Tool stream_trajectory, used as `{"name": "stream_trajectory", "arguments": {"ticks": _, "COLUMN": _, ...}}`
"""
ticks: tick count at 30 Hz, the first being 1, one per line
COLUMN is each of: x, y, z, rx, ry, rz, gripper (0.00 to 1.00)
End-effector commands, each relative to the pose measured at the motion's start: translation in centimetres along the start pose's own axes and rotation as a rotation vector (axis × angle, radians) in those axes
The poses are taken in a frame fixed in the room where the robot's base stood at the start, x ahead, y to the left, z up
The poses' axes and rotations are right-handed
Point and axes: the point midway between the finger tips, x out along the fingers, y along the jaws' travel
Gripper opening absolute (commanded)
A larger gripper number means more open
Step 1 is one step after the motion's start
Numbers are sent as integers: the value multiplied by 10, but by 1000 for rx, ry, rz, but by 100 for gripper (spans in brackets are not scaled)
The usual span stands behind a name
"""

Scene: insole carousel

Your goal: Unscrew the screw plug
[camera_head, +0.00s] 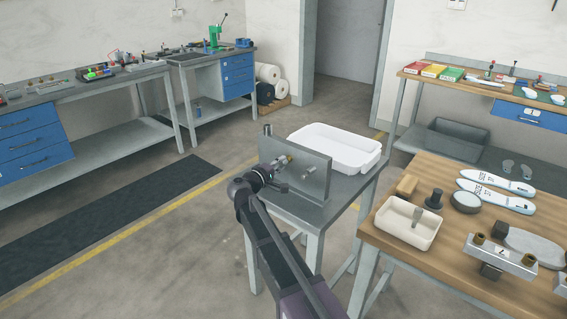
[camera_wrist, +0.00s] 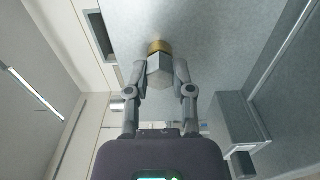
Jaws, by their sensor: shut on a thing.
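The screw plug has a grey hex head (camera_wrist: 160,78) and sits against a brass collar (camera_wrist: 159,46) on the grey upright plate (camera_head: 313,170). My gripper (camera_wrist: 161,70) is shut on the hex head, one finger on each side of it. In the head view, my gripper (camera_head: 270,172) reaches the near face of the plate, where a small brass fitting (camera_head: 283,160) shows. The plug itself is mostly hidden there by the gripper. I cannot tell how deep its thread sits.
The plate stands on a small grey table (camera_head: 345,187) with a white tray (camera_head: 312,131) behind it. A second short stub (camera_head: 310,171) sticks out of the plate close to my gripper. A wooden bench (camera_head: 455,243) with insoles and fixtures stands at right.

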Motion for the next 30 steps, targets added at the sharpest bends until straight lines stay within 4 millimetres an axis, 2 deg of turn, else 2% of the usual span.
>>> {"name": "stream_trajectory", "arguments": {"ticks": 11, "x": 0, "y": 0, "z": 0, "rx": -52, "ry": 0, "rz": 1, "gripper": 0}}
{"name": "stream_trajectory", "arguments": {"ticks": 30, "x": 0, "y": 0, "z": 0, "rx": -504, "ry": 0, "rz": 1, "gripper": 0}}
